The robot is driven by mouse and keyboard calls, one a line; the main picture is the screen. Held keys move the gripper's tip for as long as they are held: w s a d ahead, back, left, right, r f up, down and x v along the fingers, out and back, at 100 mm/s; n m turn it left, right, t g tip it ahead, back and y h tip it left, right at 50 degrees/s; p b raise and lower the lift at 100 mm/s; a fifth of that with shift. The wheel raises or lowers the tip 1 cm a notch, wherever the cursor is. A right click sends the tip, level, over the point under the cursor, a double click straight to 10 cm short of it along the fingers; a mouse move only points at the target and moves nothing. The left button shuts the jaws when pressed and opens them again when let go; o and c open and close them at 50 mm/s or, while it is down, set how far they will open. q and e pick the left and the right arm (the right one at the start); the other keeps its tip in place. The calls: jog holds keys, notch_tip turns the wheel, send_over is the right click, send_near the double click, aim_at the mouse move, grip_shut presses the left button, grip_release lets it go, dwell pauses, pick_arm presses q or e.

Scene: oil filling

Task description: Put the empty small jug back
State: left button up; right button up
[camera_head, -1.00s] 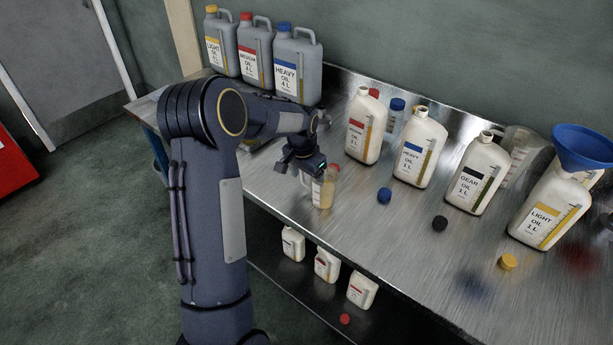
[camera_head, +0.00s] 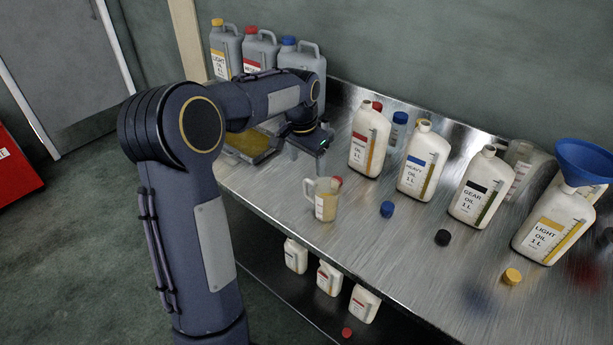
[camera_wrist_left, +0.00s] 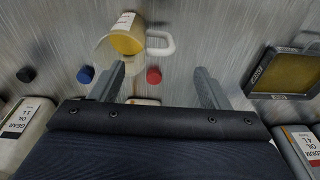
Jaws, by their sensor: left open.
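A small clear jug (camera_head: 326,202) with a handle on its left side stands upright on the metal bench near the front edge. Its lower part looks amber. It also shows in the left wrist view (camera_wrist_left: 126,42), ahead of the fingers, with its white handle to the right. My left gripper (camera_head: 303,150) is behind and left of the jug, apart from it. In the left wrist view its two fingers (camera_wrist_left: 160,82) are spread with nothing held between them. My right gripper is out of view.
White oil bottles (camera_head: 370,143) line the bench to the right, one with a blue funnel (camera_head: 583,162). Loose caps lie in front, including a blue one (camera_head: 387,209). Grey canisters (camera_head: 301,62) and a brownish tray (camera_head: 246,147) are at the left. Small bottles (camera_head: 329,279) stand below.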

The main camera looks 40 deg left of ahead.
pick_arm(q)
jog(key=s+d+r+n+t+h, duration=0.1)
jog(key=s+d+r, duration=0.2)
jog(key=s+d, duration=0.35)
jog(key=s+d+r+n+t+h, duration=0.1)
jog(key=s+d+r, duration=0.2)
jog(key=s, duration=0.6)
jog(key=s+d+f+t+h, duration=0.1)
jog(key=s+d+f, duration=0.1)
jog(key=s, duration=0.4)
jog(key=s+d+f+n, duration=0.1)
jog(key=s+d+f, duration=0.2)
jog(key=s+d, duration=0.2)
jog(key=shift+s+d+f+t+h, duration=0.2)
jog(key=shift+s+t+h, duration=0.2)
jog(key=shift+s, duration=0.15)
